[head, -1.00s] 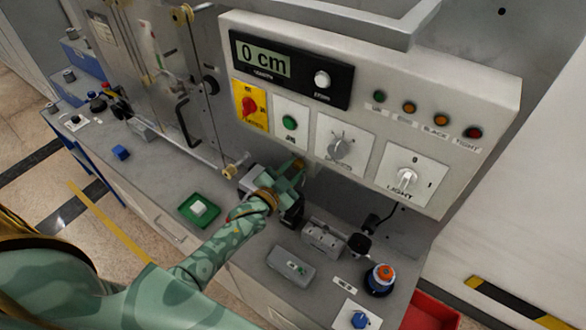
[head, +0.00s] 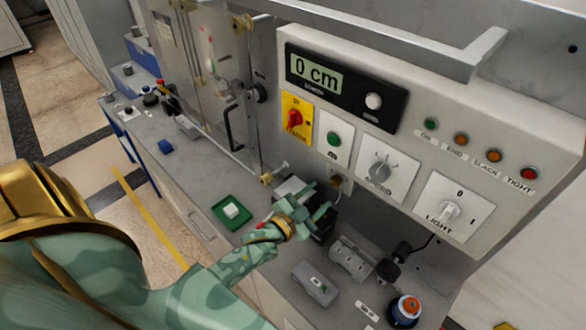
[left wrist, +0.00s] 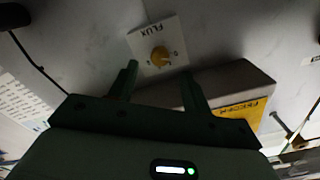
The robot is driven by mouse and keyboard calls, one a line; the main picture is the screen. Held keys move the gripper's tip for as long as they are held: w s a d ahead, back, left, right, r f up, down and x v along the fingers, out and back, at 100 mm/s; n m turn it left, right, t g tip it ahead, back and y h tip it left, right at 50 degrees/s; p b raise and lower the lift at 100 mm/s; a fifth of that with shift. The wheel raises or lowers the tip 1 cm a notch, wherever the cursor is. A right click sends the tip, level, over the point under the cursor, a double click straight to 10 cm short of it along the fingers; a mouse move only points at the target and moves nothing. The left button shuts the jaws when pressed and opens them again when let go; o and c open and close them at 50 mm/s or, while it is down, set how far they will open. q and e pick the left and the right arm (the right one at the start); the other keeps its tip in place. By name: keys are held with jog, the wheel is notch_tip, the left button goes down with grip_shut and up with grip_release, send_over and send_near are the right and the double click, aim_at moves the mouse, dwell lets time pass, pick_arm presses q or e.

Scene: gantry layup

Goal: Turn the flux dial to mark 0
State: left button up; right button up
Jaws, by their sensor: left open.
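The flux dial (left wrist: 160,57) is a yellow knob on a white plate lettered FLUX (left wrist: 150,32), which appears upside down in the left wrist view. Small marks flank the knob; I cannot read for certain which one it points at. My left gripper (left wrist: 160,85) is open, its two dark green fingers apart, with the knob ahead of and between the fingertips, not visibly touched. In the head view my left gripper (head: 318,203) is just below the control panel. A small brownish knob (head: 338,180) beyond its fingertips may be the dial. My right gripper is not in view.
A box with a yellow label (left wrist: 240,112) lies close by the right finger. A green tray (head: 238,224) and grey blocks (head: 315,282) stand on the bench.

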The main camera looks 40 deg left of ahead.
pick_arm(q)
jog(key=s+a, duration=0.1)
jog(key=s, duration=0.9)
jog(key=shift+s+a+b, duration=0.15)
jog(key=shift+a+b, duration=0.05)
jog(key=shift+b, duration=0.2)
